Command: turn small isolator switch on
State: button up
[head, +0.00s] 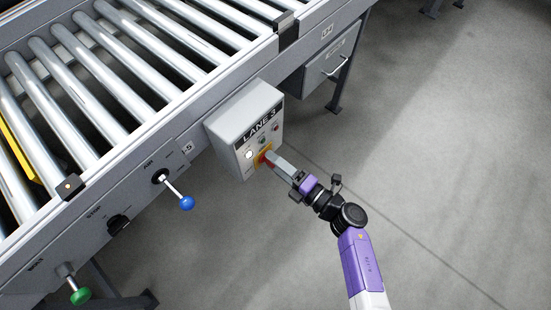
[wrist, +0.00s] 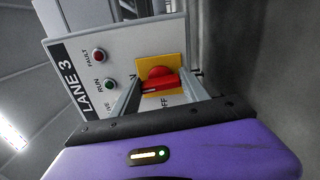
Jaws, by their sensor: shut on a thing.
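The small isolator switch has a red knob (wrist: 157,80) on a yellow plate (wrist: 174,63). It sits on the front of a grey box marked LANE 3 (head: 243,128). In the wrist view my gripper (wrist: 155,88) has its two fingers on either side of the red knob, shut on it. In the head view my gripper (head: 270,158) reaches the switch from the lower right, and its fingers hide most of the knob. The letters FF show beside the plate in the wrist view. I cannot read the knob's exact position.
Red FAULT (wrist: 99,55) and green RUN (wrist: 109,85) lamps are beside the switch. A roller conveyor (head: 120,90) runs behind the box. A blue-knobbed lever (head: 186,202) and a green-knobbed lever (head: 79,296) stick out to the left. Open floor (head: 440,130) lies right.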

jog(key=shift+m, duration=0.6)
jog(key=o, duration=1.4)
jog(key=shift+d+p, duration=0.1)
jog(key=shift+p, duration=0.2)
jog(key=p+v, duration=0.1)
jog(key=v, duration=0.6)
jog(key=shift+s+d, duration=0.25)
